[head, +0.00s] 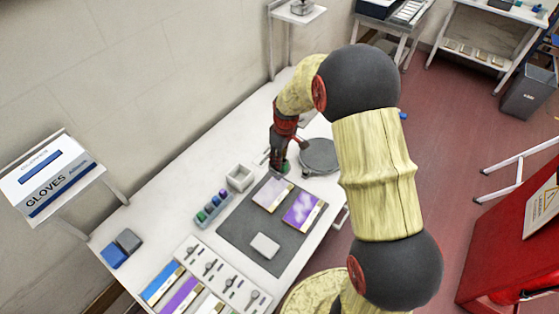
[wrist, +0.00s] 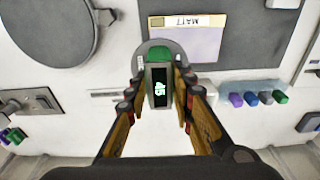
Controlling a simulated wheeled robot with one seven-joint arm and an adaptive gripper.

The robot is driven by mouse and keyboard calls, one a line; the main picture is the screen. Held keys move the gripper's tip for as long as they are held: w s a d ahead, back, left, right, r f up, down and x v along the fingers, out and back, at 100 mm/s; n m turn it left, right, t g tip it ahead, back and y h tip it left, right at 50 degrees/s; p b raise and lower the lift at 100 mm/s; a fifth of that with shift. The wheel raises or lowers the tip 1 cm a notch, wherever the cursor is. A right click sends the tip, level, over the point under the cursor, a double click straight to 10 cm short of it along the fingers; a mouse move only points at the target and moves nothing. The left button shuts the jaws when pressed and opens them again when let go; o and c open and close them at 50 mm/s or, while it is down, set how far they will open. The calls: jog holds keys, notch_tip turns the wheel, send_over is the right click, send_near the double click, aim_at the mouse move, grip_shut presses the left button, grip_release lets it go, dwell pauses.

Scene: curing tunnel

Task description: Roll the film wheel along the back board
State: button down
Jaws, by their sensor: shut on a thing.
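My gripper (wrist: 160,92) is shut on the film wheel (wrist: 158,62), a grey rounded tool with a green patch and a dark strip marked 45. In the head view my gripper (head: 280,160) points down over the white bench, and a bit of green shows at its tip. The back board (head: 271,192) is pale lilac with a tan end strip and lies on the dark mat (head: 240,229). In the wrist view the back board (wrist: 197,45) reads MATT; the wheel overlaps its near left corner. I cannot tell whether they touch. A purple board (head: 303,210) lies beside it.
A round grey disc (head: 318,156) lies right of my gripper. A white open box (head: 239,178) and a rack of coloured pegs (head: 213,208) stand left. A white block (head: 265,246) sits on the mat's front. The wall runs behind the bench.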

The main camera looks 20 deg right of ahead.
jog(key=shift+r+p, duration=0.85)
jog(key=shift+r, duration=1)
